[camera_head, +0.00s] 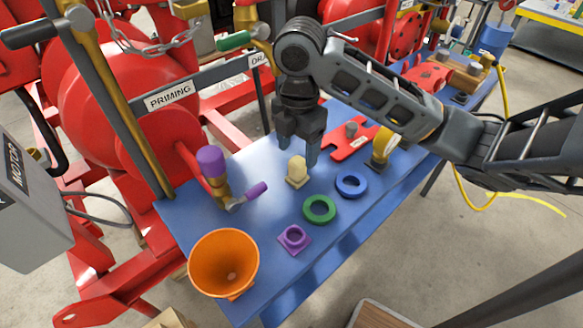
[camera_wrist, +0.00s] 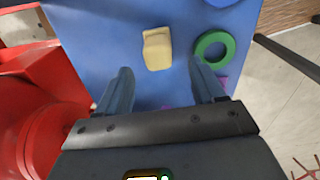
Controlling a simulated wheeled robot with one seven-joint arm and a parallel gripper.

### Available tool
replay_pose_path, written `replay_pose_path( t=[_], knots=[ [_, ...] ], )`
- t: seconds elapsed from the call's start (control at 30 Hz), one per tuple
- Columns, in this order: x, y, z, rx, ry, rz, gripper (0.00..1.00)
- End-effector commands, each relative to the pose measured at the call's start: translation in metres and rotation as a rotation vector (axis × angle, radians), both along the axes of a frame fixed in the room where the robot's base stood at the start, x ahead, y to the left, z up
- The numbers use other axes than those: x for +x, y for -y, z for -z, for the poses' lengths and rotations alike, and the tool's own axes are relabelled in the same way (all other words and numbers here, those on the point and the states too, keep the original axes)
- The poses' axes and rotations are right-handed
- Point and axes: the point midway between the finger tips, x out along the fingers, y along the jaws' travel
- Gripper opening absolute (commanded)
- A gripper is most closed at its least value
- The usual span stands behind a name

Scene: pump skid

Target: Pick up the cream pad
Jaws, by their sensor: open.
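The cream pad (camera_head: 297,170) is a small pale block with a rounded top, upright on the blue bench (camera_head: 262,242). In the wrist view the cream pad (camera_wrist: 157,48) lies beyond the fingertips, roughly midway between them. My gripper (camera_head: 297,152) hangs just above and behind the pad, pointing down, with its fingers apart and nothing between them. In the wrist view my gripper (camera_wrist: 160,80) also shows two spread fingers. I cannot tell the exact height of the fingertips above the bench.
A green ring (camera_head: 319,209), a blue ring (camera_head: 352,184) and a purple square-based part (camera_head: 294,239) lie right of and in front of the pad. A purple-capped brass valve (camera_head: 213,170) stands to the left. An orange funnel (camera_head: 223,264) sits at the near end. A red plate (camera_head: 351,141) lies behind.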

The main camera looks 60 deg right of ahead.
Motion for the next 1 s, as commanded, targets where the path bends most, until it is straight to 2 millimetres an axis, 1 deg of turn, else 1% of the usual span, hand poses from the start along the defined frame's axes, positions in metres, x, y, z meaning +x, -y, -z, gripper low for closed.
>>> replay_pose_path(
  t=[0.03,0.23,0.4,0.5,0.6,0.77,0.8,1.0],
  knots=[
    [0.000,0.000,0.007,0.002,-0.001,0.002,0.68],
    [0.000,0.002,0.025,0.002,-0.003,0.002,0.68],
    [0.002,0.003,0.050,0.001,-0.002,0.002,0.68],
    [0.002,0.004,0.060,0.000,-0.001,0.001,0.68],
    [0.002,0.003,0.064,0.000,0.001,0.000,0.68],
    [0.002,0.003,0.064,0.000,0.001,0.000,0.68],
    [0.002,0.003,0.064,0.000,0.001,0.000,0.67],
    [0.002,0.003,0.064,0.000,0.001,0.000,0.48]
  ],
)
